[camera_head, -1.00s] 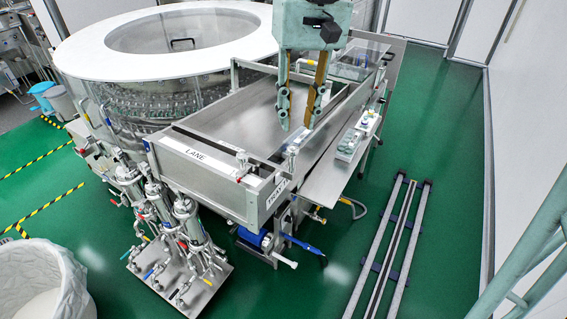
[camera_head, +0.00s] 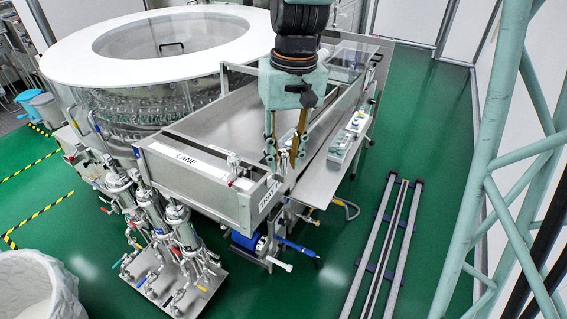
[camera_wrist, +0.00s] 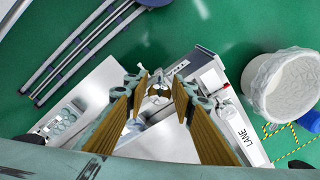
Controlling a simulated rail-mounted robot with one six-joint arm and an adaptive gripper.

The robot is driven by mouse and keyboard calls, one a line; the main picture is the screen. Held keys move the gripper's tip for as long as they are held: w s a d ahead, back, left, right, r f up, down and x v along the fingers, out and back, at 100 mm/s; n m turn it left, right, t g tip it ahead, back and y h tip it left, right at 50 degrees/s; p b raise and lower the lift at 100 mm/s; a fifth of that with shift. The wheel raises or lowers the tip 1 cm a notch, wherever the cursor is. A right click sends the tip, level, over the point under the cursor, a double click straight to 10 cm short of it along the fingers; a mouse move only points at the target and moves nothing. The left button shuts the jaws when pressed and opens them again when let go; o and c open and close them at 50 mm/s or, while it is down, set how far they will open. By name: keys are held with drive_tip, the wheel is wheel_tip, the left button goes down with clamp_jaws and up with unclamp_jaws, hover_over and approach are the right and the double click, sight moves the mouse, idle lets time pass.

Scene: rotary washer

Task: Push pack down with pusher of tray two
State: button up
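My gripper (camera_head: 285,160) points down over the right side of the steel washer trough, just above the end labelled TRAY; the label's number is too small to read surely. In the wrist view my gripper (camera_wrist: 158,92) has its two ribbed, gold-padded fingers apart. A small metallic fitting (camera_wrist: 158,90), perhaps the pusher's end, shows in the gap between the fingertips. I cannot tell whether they touch it. The tray end plate (camera_head: 270,195) is in the head view. My fingers hide part of the tray's channel, and I cannot make out a pack.
The LANE panel (camera_head: 187,160) and a valve fitting with a red part (camera_head: 238,170) stand left of my gripper. A side shelf (camera_head: 318,185) holds small items at right. The round washer (camera_head: 170,45) is behind; floor rails (camera_head: 385,250) lie right.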

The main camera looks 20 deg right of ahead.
drive_tip(key=shift+f, duration=0.8)
drive_tip(key=shift+a, duration=0.1)
clamp_jaws()
